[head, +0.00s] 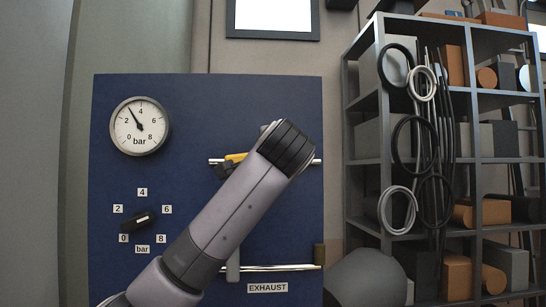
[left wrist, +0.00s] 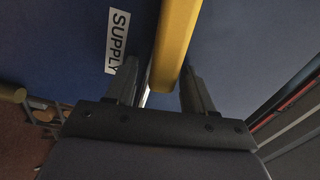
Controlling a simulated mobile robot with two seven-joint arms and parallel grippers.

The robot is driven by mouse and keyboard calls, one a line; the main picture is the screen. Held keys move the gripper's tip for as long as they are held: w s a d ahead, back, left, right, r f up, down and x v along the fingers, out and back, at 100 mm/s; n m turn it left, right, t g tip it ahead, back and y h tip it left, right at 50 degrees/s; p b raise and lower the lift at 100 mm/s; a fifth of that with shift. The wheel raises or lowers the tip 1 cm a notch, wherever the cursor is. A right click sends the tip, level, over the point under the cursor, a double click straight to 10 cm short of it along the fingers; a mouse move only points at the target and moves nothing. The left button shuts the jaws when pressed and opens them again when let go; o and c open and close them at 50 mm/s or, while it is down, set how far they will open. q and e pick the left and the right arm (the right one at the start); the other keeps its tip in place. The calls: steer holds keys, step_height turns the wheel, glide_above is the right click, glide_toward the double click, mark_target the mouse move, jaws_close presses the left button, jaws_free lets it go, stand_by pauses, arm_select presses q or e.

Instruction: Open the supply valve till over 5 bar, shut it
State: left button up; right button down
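The blue panel (head: 290,100) carries a round pressure gauge (head: 140,126) at its upper left. Its needle points between 2 and 4, near 3 bar. The yellow supply valve lever (head: 235,157) is on the upper pipe, mostly hidden behind my left arm. In the left wrist view, the yellow lever (left wrist: 176,40) reaches down between the fingertips of my left gripper (left wrist: 162,72). The fingers are apart, with a gap visible on the lever's left side. The SUPPLY label (left wrist: 117,42) is left of the lever. My right gripper is not in view.
A black knob (head: 139,220) with marks from 0 to 8 bar is at the panel's lower left. The EXHAUST label (head: 267,288) is under a lower pipe (head: 280,267). A grey shelf (head: 410,160) with hanging hoses stands to the right.

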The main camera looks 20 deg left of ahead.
arm_select(q)
steer(key=b+v, duration=0.2)
steer(key=v, duration=0.5)
stand_by(0.4)
steer(key=shift+s+d, duration=0.1)
